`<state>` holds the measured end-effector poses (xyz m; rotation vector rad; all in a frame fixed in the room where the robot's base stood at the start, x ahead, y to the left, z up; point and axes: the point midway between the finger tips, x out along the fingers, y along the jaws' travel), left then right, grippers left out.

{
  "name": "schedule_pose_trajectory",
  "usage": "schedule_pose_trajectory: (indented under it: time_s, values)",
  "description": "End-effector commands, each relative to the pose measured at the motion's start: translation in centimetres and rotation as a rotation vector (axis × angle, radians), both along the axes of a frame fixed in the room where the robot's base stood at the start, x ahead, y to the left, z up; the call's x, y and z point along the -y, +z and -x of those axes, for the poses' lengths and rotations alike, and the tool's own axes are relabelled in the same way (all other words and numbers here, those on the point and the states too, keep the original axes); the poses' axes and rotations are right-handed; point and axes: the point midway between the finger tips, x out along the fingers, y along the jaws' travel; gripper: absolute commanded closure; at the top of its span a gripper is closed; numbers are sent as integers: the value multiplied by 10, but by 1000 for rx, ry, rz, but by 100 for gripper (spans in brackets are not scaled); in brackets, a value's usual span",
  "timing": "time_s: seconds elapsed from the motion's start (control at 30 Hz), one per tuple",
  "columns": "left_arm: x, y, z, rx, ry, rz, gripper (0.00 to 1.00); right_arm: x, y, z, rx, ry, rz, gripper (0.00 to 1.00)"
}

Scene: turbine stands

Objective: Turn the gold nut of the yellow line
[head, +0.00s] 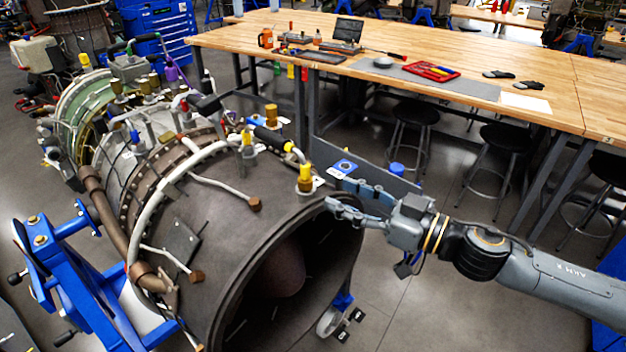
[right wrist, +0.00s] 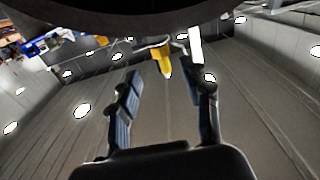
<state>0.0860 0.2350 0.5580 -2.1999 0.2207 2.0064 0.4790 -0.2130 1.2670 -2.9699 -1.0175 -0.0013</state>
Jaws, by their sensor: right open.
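A yellow fitting (head: 306,171) with a gold-brown nut (head: 305,186) at its base stands upright on top of the turbine casing, near its front rim. A pale, partly black line runs to it. My right gripper (head: 334,207) is just right of and below this fitting, by the rim, apart from the nut. In the right wrist view its two fingers are open and empty (right wrist: 167,100), and a yellow part (right wrist: 163,58) shows beyond and between the fingertips. The nut itself cannot be made out clearly there. My left gripper is not in view.
The turbine casing (head: 225,235) rests on a blue stand (head: 60,270). Another yellow fitting (head: 247,140) and a gold fitting (head: 271,113) stand farther back on it. A wooden workbench (head: 420,60) with tools and stools (head: 415,112) is behind. Open floor lies right of the turbine.

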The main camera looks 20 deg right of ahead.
Motion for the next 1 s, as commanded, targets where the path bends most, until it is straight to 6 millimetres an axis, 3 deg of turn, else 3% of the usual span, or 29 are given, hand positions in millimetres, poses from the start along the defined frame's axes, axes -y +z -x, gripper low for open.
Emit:
schedule_pose_trajectory:
  time_s: [0.7,1.0]
  values:
    - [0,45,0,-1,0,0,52,-37,4,-48,2,0,-1,52]
    - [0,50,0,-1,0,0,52,-45,0,-57,0,2,3,52]
